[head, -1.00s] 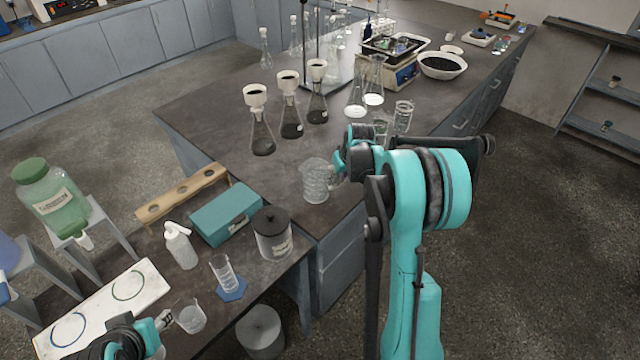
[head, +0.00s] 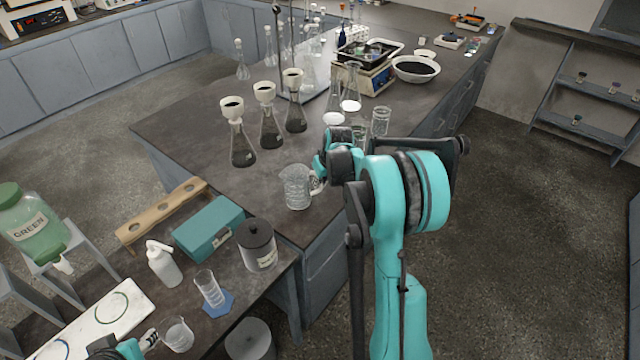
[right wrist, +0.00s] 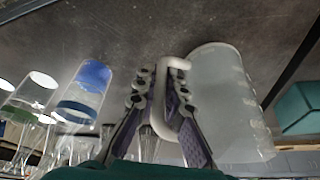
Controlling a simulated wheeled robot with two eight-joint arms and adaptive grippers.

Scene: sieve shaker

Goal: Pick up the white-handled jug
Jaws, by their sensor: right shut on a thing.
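The jug (head: 297,188) is clear and ribbed with a white handle (head: 318,184), upright at the front corner of the dark bench. In the right wrist view the jug's pale body (right wrist: 228,105) stands right of my fingers, with its white handle (right wrist: 160,100) between them. My right gripper (right wrist: 161,82) is shut on the handle. In the head view my right gripper (head: 323,172) is partly hidden by its own wrist. I cannot tell whether the jug's base touches the bench. My left gripper (head: 148,340) is at the bottom left, cut off by the frame edge.
Flasks with funnels (head: 268,125) stand behind the jug. A glass cylinder (head: 380,122) and flasks stand close behind my right gripper. The lower bench holds a teal box (head: 208,228), a dark-lidded jar (head: 258,245) and a beaker (head: 178,335). Bare bench lies left of the jug.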

